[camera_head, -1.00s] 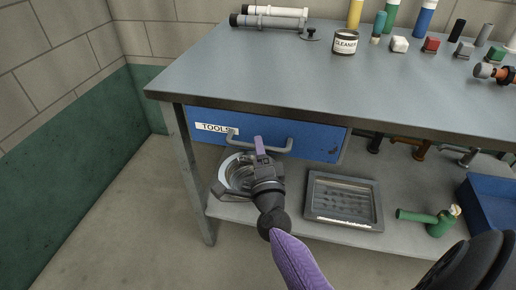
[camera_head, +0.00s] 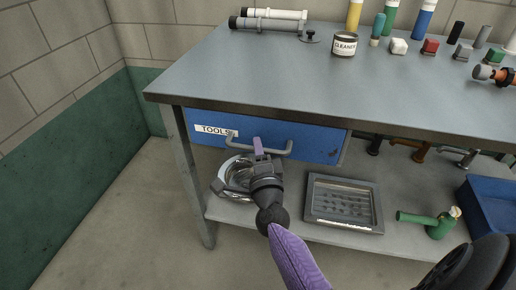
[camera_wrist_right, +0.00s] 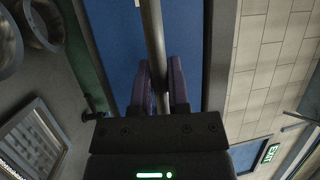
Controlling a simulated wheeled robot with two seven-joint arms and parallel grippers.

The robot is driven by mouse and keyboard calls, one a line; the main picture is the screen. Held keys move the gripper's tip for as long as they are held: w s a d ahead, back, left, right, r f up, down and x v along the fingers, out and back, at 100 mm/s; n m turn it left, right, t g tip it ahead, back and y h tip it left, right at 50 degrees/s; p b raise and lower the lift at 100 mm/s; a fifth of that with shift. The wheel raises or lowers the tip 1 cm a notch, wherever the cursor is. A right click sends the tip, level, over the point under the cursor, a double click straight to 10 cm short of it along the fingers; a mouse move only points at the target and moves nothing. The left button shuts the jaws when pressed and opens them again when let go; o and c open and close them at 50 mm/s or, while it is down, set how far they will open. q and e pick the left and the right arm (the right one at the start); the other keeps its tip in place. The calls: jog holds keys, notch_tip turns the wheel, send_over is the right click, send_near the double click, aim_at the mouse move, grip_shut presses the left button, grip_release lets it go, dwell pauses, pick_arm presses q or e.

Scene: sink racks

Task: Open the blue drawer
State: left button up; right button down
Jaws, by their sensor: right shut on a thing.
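The blue drawer (camera_head: 315,143) sits under the tabletop with a white TOOLS label (camera_head: 212,130). Its front looks flush with the table frame, so it appears closed. A grey bar handle (camera_head: 288,147) crosses its front. My right gripper (camera_head: 259,149) is at the middle of this handle. In the right wrist view its two purple fingers (camera_wrist_right: 160,85) lie on either side of the handle bar (camera_wrist_right: 153,35), shut on it. Only one finger shows clearly in the head view.
The lower shelf holds a round metal bowl (camera_head: 231,178) behind my gripper, a grey tray (camera_head: 344,228), a green tool (camera_head: 430,222) and a blue bin (camera_head: 490,207). A cleaner can (camera_head: 344,44) and bottles stand on the tabletop (camera_head: 270,75). The floor at left is clear.

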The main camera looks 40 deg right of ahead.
pick_arm(q)
jog(key=shift+s+r, duration=0.1)
jog(key=shift+s, duration=0.35)
jog(key=shift+w, duration=0.15)
jog(key=shift+w, duration=0.35)
jog(key=shift+a, duration=0.1)
pick_arm(e)
jog(key=shift+a, duration=0.1)
